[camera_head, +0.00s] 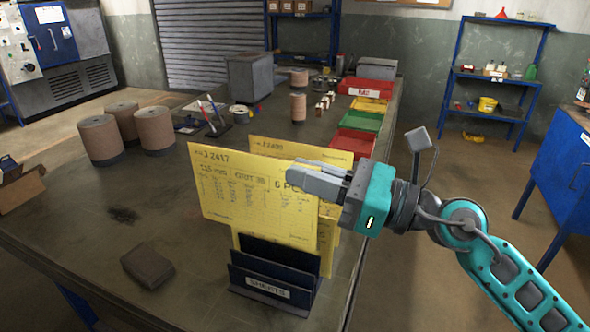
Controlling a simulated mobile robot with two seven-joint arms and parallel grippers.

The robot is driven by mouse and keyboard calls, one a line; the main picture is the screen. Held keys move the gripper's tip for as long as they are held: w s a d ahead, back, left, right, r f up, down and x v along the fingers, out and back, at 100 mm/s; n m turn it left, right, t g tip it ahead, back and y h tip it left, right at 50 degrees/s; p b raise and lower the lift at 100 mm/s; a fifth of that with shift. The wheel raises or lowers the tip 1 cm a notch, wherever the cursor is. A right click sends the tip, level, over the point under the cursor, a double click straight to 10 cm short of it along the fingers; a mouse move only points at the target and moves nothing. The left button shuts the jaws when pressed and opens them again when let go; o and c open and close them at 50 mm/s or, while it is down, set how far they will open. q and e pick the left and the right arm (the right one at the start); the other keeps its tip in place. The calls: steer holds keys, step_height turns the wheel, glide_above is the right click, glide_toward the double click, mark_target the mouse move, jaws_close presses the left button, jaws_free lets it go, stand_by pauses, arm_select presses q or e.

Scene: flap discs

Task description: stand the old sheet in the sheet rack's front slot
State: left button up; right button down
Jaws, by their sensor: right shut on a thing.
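My right gripper (318,178) is shut on the right part of a yellow sheet (240,185) marked J 2417. The sheet is upright, tilted slightly in the picture, and its print faces me. The dark blue sheet rack (272,272), labelled SHEETS, stands on the table just below the held sheet. Another yellow sheet (300,150), marked with a number like J 2420, stands behind, partly hidden by the held sheet and my gripper. More yellow shows in the rack below the held sheet. Whether the held sheet's lower edge touches the rack cannot be told. My left gripper is out of view.
A dark block (147,266) lies left of the rack. Several brown disc stacks (155,130) stand at the back left. Red (352,141), green (361,120) and yellow (369,104) trays line the table's right side.

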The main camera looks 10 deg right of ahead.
mark_target(309, 211)
steer(key=shift+f+b, duration=1.95)
steer(key=shift+f, duration=1)
